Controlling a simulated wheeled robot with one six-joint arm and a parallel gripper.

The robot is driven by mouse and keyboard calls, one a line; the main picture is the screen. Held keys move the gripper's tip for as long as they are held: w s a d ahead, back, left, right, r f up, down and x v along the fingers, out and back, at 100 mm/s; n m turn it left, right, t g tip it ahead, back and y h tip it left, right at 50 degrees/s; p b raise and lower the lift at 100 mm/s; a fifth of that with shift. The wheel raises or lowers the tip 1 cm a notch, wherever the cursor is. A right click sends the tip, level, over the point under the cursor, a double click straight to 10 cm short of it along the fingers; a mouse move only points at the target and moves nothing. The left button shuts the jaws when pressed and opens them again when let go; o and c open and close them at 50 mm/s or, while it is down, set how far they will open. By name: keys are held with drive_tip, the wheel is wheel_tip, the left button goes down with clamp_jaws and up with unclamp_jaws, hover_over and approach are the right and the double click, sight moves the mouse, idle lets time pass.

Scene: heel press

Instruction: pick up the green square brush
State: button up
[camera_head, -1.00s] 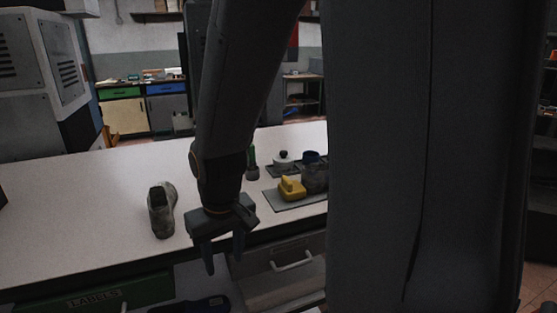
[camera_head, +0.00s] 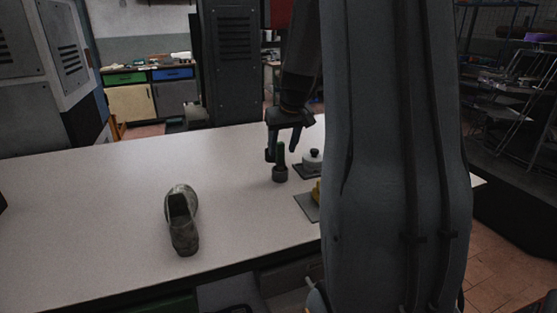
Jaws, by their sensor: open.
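The green square brush (camera_head: 280,168) stands on the white table, its green handle pointing up and its dark grey head at the bottom. My gripper (camera_head: 282,149) is open and points down just above it at the back of the table. In the picture the top of the handle shows between the two fingers. I cannot tell from this one view whether the fingers are really around the handle or in front of or behind it. Nothing is held.
A white pot with a black knob (camera_head: 312,160) stands on a dark mat close to the right. A yellow thing (camera_head: 317,192) on a grey mat (camera_head: 306,206) is mostly hidden by my arm. A grey shoe (camera_head: 182,222) stands left.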

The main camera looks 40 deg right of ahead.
sight(280, 157)
drive_tip(key=shift+p+x, duration=1.1)
drive_tip(key=shift+x, duration=1.6)
drive_tip(key=shift+a, duration=0.1)
clamp_jaws()
drive_tip(key=shift+r, duration=0.1)
